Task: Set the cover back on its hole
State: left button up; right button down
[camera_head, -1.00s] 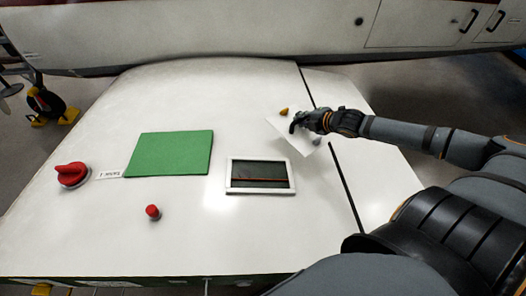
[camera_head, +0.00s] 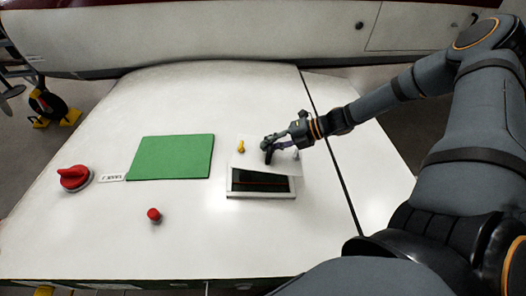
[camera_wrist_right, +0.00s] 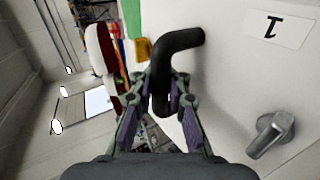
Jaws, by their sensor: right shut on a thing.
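The cover is a thin white plate (camera_head: 247,161) with a black handle, a yellow latch (camera_head: 241,147) and a grey latch. My right gripper (camera_head: 271,145) is shut on the black handle (camera_wrist_right: 172,52). In the head view the cover overlaps the far part of the hole, while the near part of the dark opening and its white frame (camera_head: 261,195) still show. I cannot tell how high the cover is above the frame. The wrist view shows the cover's face (camera_wrist_right: 222,75), the yellow latch (camera_wrist_right: 142,47) and the grey latch (camera_wrist_right: 271,134). My left gripper is not in view.
A green mat (camera_head: 172,157) lies left of the hole. A large red knob (camera_head: 74,177), a small label (camera_head: 113,178) and a small red knob (camera_head: 154,215) are farther left. A dark seam (camera_head: 347,190) runs to the right. The white surface in front of the hole is clear.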

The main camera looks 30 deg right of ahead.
aim_at(262, 161)
jog(key=s+a, duration=0.1)
jog(key=s+a+n+g+y, duration=0.1)
jog(key=a, duration=0.1)
jog(key=shift+s+a+n, duration=0.1)
jog(key=shift+n, duration=0.2)
jog(key=shift+f+b, duration=0.35)
jog(key=shift+b, duration=0.1)
jog(key=f+b, duration=0.3)
jog(key=shift+a+b, duration=0.2)
jog(key=shift+b, duration=0.2)
jog(key=shift+f+b, duration=0.35)
jog(key=shift+f, duration=0.2)
jog(key=shift+s+a, duration=0.1)
jog(key=shift+a+f, duration=0.1)
jog(key=shift+f, duration=0.4)
jog(key=shift+f, duration=0.15)
